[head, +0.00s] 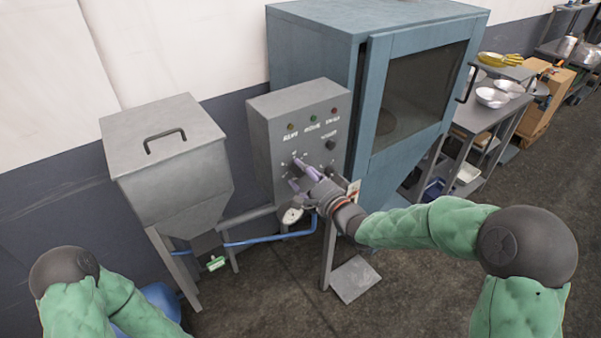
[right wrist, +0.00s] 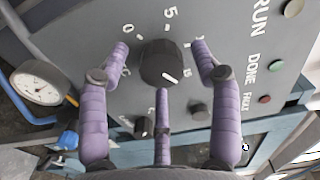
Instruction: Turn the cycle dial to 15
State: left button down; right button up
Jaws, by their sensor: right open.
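The black cycle dial (right wrist: 160,64) sits on the grey control box (head: 266,125). In the right wrist view its white pointer line aims down and to the right, close to a mark that looks like 15 (right wrist: 187,72). A 0 and a 5 show above the dial; another mark is partly hidden by a finger. My right gripper (right wrist: 161,52) is open, with purple fingers to the left, right and below the dial, apart from it as far as I can tell. In the head view the right gripper (head: 302,170) covers most of the dial. My left gripper is out of view.
Two smaller knobs (right wrist: 199,112) (right wrist: 142,126) lie near the fingers. RUN, DONE and FAULT lamps (right wrist: 276,66) line the panel. A pressure gauge (right wrist: 40,87) and blue pipe (head: 268,239) are below the box. A hopper (head: 170,165) stands left, a blue cabinet (head: 315,50) behind.

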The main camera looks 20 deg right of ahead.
jog(key=v, duration=1)
jog(key=shift+s, duration=0.3)
jog(key=shift+d, duration=0.1)
jog(key=s+a+f+n+g+h, duration=0.15)
jog(key=f+g, duration=0.25)
jog(key=f, duration=0.8)
jog(key=a+f+n+g+h, duration=0.1)
jog(key=a+f+n+g, duration=0.15)
jog(key=f, duration=1.05)
jog(key=s+a+f+n+g, duration=0.2)
jog(key=s+f+g, duration=0.3)
jog(key=s+f, duration=0.4)
jog(key=s+a+f+n+g, duration=0.3)
jog(key=s+a+f+g, duration=0.2)
jog(key=s+f, duration=0.5)
jog(key=shift+s+b, duration=0.15)
jog(key=shift+b, duration=0.2)
